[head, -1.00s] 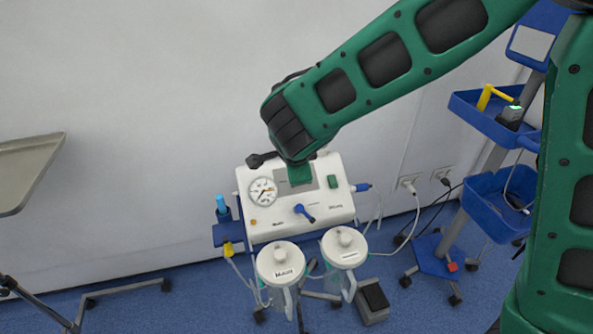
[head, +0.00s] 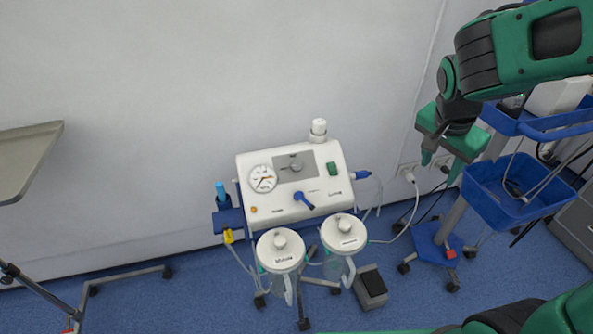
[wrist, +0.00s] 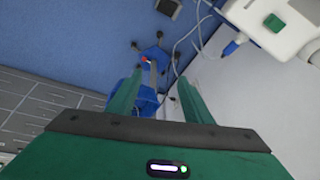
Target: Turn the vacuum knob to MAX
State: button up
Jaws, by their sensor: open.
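The white suction unit (head: 325,159) stands on its stand near the wall. A round grey knob (head: 295,166) sits on the grey panel of its sloped face, beside a dial gauge (head: 263,179). A blue lever (head: 304,200) is lower on the face. The print is too small to read, so I cannot tell the knob's setting. My gripper (head: 441,166) is to the right of the unit, clear of it, pointing down with its jaws apart and empty. The wrist view shows the open fingers (wrist: 160,78) and part of the unit (wrist: 245,14) at top right; the knob is outside that view.
Two lidded canisters (head: 280,250) hang in front of the unit. A trolley with blue bins (head: 505,208) is close to my gripper at right. A black pedal (head: 371,287) and tubes are below. A metal tray (head: 28,160) is at left.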

jog(key=s+d+f+n+g+y, duration=0.1)
jog(key=s+d+n+g, duration=0.1)
jog(key=s+d+n, duration=0.35)
jog(key=s+d+f+n+g, duration=0.1)
jog(key=s+d+n, duration=0.15)
jog(key=s, duration=0.55)
jog(key=w+a+f+n+h, duration=0.2)
jog(key=w+f+n+h, duration=0.4)
jog(key=w, duration=0.4)
jog(key=n+t+y, duration=0.5)
jog(key=n+t, duration=1.3)
jog(key=n, duration=0.9)
send_near(297, 166)
jog(key=w, duration=0.2)
jog(key=w+d, duration=0.1)
jog(key=w, duration=0.5)
jog(key=shift+d, duration=0.2)
